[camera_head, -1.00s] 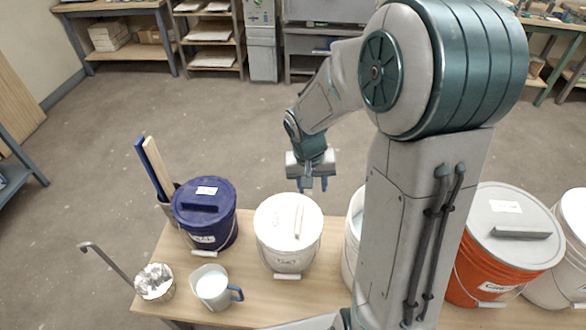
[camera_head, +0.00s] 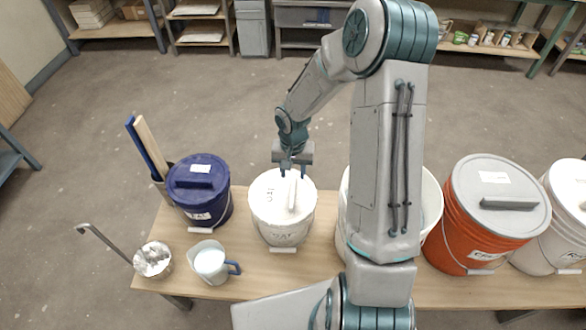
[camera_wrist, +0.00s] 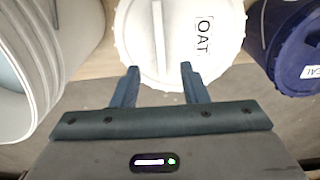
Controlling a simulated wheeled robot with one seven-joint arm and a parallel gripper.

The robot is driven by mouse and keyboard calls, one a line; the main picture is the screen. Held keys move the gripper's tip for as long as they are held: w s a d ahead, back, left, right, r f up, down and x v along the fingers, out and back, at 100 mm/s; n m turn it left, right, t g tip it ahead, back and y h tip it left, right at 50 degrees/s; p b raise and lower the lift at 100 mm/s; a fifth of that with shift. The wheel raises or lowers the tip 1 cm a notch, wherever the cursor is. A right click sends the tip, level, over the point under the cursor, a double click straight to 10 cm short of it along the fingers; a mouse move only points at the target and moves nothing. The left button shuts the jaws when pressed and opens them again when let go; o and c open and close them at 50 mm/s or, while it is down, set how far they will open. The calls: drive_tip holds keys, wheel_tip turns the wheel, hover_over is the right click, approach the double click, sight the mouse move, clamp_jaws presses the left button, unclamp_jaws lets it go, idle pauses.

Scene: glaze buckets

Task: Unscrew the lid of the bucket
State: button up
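A white bucket (camera_head: 283,235) stands on the table with its white lid (camera_head: 270,192) on. The lid has a raised bar handle (camera_head: 292,194) across it and a label reading OAT, which also shows on the lid in the wrist view (camera_wrist: 180,40). My gripper (camera_head: 293,173) is at the lid's far edge. I cannot tell whether the fingertips touch the lid.
A blue lidded bucket (camera_head: 199,204) stands to the left, with sticks behind it. A jug (camera_head: 208,262) and a metal cup with ladle (camera_head: 152,262) stand front left. An open white bucket (camera_head: 431,205) and an orange bucket (camera_head: 463,240) stand to the right on the table (camera_head: 255,270).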

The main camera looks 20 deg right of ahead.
sight(293, 192)
drive_tip(key=shift+f+b, duration=3.95)
drive_tip(key=shift+f, duration=1.05)
drive_tip(key=shift+s, duration=0.1)
drive_tip(key=c, duration=0.9)
clamp_jaws()
drive_tip(key=shift+s+f, duration=0.15)
drive_tip(key=shift+f, duration=0.05)
